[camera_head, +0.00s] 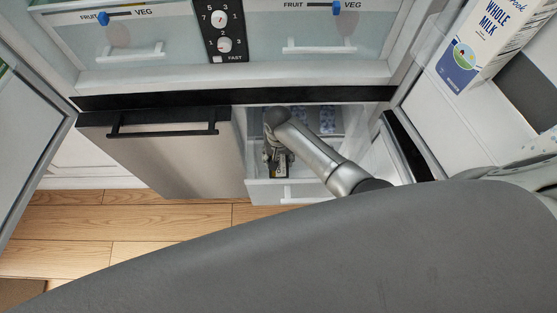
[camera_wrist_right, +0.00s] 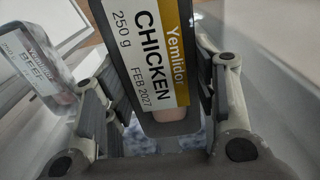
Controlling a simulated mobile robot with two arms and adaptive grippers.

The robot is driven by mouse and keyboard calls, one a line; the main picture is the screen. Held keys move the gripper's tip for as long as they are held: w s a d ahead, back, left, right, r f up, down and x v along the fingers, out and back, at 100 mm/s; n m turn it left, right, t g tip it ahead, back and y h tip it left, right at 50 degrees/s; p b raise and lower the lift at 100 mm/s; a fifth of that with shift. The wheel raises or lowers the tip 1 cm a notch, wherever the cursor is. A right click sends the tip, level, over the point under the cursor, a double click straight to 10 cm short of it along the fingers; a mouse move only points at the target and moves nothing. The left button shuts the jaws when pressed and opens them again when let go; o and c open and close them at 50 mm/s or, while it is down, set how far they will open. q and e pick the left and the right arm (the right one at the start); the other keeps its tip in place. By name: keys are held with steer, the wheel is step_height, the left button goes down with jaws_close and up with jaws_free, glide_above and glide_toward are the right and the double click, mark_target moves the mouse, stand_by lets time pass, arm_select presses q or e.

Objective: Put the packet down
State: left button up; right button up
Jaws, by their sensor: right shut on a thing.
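A chicken packet (camera_wrist_right: 152,62), dark with a white and yellow label reading CHICKEN 250 g, fills the middle of the right wrist view. My right gripper (camera_wrist_right: 158,112) is shut on it, with a finger on each side. In the head view my right gripper (camera_head: 277,158) is inside the pulled-out lower drawer (camera_head: 262,190), near its left side. The packet is small and partly hidden there. Whether it touches the drawer floor, I cannot tell. My left gripper is not in view.
A beef packet (camera_wrist_right: 32,58) lies left of the gripper in the wrist view. Blue-patterned items (camera_head: 327,119) are at the drawer's back. A milk carton (camera_head: 485,45) is in the door at the right.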

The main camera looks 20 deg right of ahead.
mark_target(278, 158)
steer(key=shift+r, duration=1.8)
steer(key=shift+r+p, duration=0.15)
steer(key=shift+p, duration=0.2)
